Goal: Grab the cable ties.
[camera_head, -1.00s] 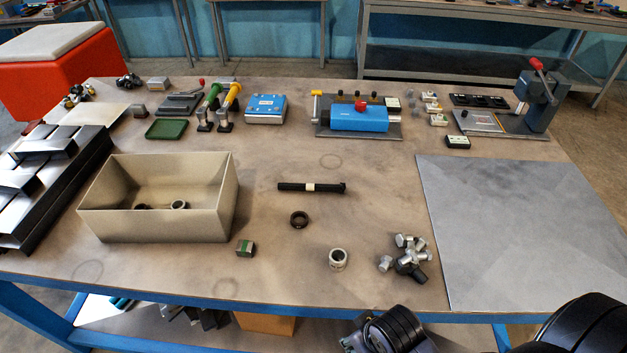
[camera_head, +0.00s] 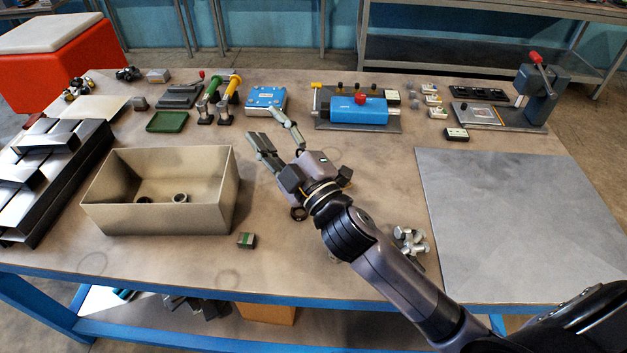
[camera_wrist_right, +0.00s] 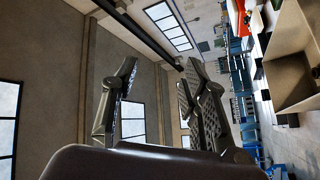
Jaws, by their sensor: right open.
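The black bundle with a pale band, which I take for the cable ties, lay mid-table earlier. It cannot be made out now, because my right gripper and wrist cover that spot. My right gripper (camera_head: 263,126) is open with its fingers apart and nothing visible between them. It points to the back left, over the middle of the table, and its height above the table is hard to tell. In the right wrist view the spread fingers (camera_wrist_right: 160,72) show against the walls and windows. My left gripper is not in view.
A beige bin (camera_head: 208,218) with rings inside stands left of my right gripper. A blue-topped device (camera_head: 265,98) is just beyond the fingers. A blue fixture (camera_head: 358,111) stands behind. Bolts (camera_head: 411,241) lie right of my forearm. A grey mat (camera_head: 510,220) is clear.

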